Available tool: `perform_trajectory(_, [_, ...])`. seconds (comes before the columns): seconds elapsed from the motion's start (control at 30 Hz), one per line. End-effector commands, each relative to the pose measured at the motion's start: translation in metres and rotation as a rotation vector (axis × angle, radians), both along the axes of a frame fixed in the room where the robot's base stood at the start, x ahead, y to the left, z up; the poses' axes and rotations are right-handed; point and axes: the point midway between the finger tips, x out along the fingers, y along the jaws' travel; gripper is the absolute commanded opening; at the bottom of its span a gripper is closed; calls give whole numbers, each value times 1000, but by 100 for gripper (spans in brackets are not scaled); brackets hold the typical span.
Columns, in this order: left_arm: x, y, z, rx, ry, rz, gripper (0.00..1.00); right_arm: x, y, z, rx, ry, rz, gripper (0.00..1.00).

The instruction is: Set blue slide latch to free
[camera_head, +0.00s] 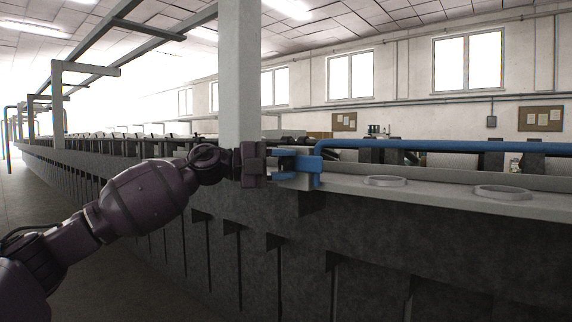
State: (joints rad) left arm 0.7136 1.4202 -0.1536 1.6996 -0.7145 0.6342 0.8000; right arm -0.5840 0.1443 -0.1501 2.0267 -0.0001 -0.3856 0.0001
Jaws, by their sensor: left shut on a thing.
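The blue slide latch (303,163) sits at the front edge of the machine's top ledge, beside a light post. It joins a long blue bar that runs off to the right. My left gripper (284,162) comes in from the left and is shut on the latch's left end. The dark fingers hide part of the latch there. My right gripper is not in view.
The machine's dark front panel (380,250) fills the lower right. Two pale rings (386,181) lie on the grey ledge right of the latch. The light vertical post (239,75) stands just behind my left gripper. Open floor (30,190) shows at the far left.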

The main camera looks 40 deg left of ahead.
Motion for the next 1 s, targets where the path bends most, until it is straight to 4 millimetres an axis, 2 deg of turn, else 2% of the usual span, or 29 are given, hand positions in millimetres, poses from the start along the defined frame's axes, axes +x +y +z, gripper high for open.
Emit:
perform_trajectory(0.13, [1,23,4,-2,1,4,0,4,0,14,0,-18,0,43])
perform_trajectory(0.3, [3,46,3,-2,1,3,0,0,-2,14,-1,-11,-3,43])
perform_trajectory(0.67, [4,52,0,1,-1,5,0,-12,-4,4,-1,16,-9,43])
perform_trajectory(0.7, [4,52,0,1,-1,5,42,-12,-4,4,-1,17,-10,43])
perform_trajectory(0.8, [4,52,0,0,0,5,56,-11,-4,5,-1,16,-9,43])
perform_trajectory(1.0, [4,51,0,1,1,3,56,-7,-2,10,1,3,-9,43])
